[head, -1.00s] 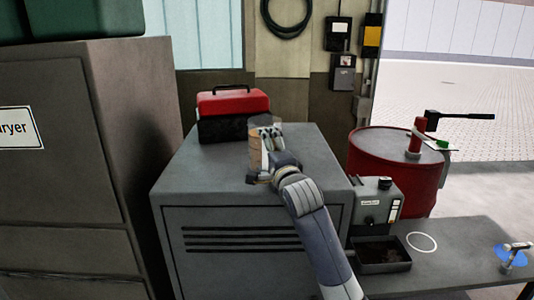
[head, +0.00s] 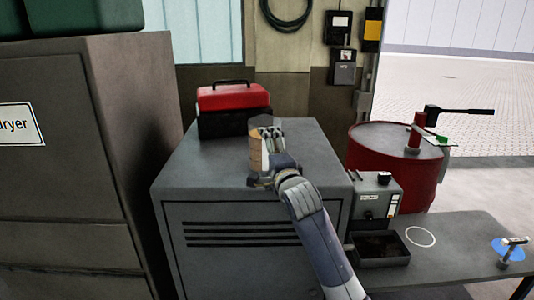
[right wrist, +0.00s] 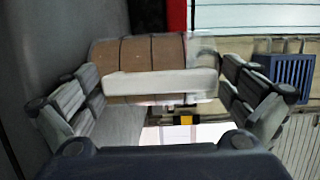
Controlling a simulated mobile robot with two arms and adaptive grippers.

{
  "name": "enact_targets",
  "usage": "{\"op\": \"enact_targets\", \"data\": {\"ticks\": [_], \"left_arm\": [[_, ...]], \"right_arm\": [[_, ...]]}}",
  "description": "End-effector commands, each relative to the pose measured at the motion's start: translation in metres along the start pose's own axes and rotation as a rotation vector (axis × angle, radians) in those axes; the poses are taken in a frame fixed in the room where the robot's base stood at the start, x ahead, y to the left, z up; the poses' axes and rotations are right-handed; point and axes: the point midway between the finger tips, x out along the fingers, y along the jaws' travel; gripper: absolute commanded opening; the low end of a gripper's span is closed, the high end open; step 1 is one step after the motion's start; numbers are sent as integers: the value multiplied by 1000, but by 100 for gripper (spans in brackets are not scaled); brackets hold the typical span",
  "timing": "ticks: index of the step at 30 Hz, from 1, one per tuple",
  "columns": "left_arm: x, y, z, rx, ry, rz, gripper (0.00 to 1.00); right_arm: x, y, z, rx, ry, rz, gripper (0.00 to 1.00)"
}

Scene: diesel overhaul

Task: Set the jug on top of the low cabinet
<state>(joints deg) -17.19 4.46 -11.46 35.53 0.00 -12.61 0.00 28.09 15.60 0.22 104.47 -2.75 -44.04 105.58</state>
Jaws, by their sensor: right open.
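The jug (head: 254,148) stands upright on top of the low cabinet (head: 205,160), near the middle of its top. It has a brown, banded body with a clear upper end. In the right wrist view, the jug (right wrist: 150,50) lies across the picture with its pale handle (right wrist: 160,83) facing me. My right gripper (head: 268,151) is at the jug's near right side. The gripper hides part of the jug in the head view. My left gripper is not in view.
A red and black toolbox (head: 234,110) sits behind the jug on the cabinet. A tall brown cabinet (head: 60,180) stands at left. A red drum (head: 390,165), a grey device (head: 374,200) and a low bench (head: 450,245) are at right. The cabinet top's left front is clear.

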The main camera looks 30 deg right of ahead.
Motion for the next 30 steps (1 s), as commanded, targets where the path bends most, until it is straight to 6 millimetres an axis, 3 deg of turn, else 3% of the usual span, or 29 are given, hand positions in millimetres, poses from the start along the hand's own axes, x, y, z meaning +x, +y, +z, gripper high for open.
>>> {"op": "enact_targets", "data": {"ticks": [8, 21, 30], "left_arm": [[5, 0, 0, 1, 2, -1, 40], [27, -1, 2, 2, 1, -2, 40], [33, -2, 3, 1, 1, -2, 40]], "right_arm": [[-12, -1, 1, 2, -1, -2, 100], [-85, 0, 0, 2, -1, -2, 100], [-116, -2, 0, 1, 0, -1, 100]]}}
